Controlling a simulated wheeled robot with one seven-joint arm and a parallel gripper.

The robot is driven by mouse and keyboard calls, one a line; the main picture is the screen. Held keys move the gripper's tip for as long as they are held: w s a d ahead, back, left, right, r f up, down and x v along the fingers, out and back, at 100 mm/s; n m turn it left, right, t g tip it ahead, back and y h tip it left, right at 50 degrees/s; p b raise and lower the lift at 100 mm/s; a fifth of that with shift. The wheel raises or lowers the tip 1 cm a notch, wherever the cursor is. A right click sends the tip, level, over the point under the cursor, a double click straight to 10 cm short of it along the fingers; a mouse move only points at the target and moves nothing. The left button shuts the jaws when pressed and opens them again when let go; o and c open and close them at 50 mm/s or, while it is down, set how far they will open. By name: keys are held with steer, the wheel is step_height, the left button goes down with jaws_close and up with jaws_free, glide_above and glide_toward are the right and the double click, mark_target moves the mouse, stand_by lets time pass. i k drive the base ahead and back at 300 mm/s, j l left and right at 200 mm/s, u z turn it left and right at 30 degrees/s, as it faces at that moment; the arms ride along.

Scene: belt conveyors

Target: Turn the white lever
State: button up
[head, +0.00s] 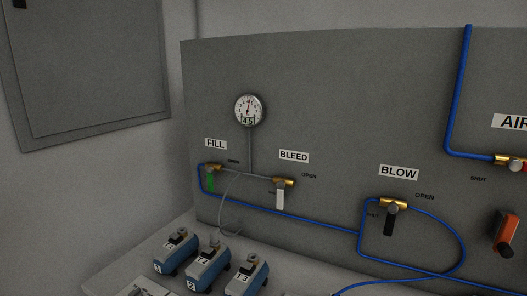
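The white lever (280,198) hangs straight down from the brass valve (284,182) under the BLEED label (294,156). The word OPEN is printed to the right of this valve. The lever stands clear in front of the grey panel, with nothing touching it. My gripper is not in the head view, so its state and its place relative to the lever are hidden.
A green lever (210,181) hangs at FILL and a black lever (390,222) at BLOW. An orange lever (505,232) is at the right. A gauge (249,110) is above. Blue tanks (247,276) stand on the ledge below. Blue hoses (300,216) run along the panel.

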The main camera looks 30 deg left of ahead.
mark_target(281, 186)
steer(key=i+j+u, duration=0.25)
steer(key=u, duration=0.15)
steer(key=i+j+u, duration=0.35)
steer(key=i+u, duration=0.2)
steer(key=u, duration=0.2)
